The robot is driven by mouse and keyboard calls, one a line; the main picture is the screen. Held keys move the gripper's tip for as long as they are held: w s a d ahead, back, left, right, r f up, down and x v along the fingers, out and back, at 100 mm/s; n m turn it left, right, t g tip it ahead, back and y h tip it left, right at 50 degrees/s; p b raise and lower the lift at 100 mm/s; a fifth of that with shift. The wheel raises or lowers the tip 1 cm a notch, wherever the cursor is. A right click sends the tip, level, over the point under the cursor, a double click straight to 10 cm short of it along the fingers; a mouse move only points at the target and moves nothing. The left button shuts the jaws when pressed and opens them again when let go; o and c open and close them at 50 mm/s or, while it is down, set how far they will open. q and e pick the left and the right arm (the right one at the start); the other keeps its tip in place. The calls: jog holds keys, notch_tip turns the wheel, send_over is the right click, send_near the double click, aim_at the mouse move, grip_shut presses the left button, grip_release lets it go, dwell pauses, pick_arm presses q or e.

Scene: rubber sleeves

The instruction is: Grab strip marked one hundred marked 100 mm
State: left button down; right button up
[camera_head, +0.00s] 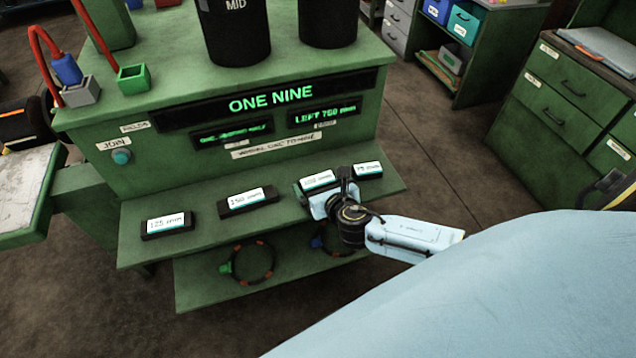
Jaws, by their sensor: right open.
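Black strips with white and teal labels lie in a row on the green shelf (205,245). The strip whose label seems to read 100 mm (318,179) is third from the left. The 125 mm strip (167,223) is at the left, the 150 mm strip (247,199) beside it, and the 75 mm strip (368,169) at the right end. My right gripper (328,192) is open at the near side of the 100 mm strip and hides part of it. I cannot tell whether they touch. My left gripper is not in view.
The green bench (160,145) behind the shelf has a lit display (270,98) reading ONE NINE. Dark cylinders (233,35) stand on top. A lower shelf (215,290) holds dark rings (253,263). Green drawers (555,105) stand at the right, with open floor between.

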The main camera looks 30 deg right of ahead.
jog(key=c, duration=0.7)
jog(key=shift+r, duration=0.1)
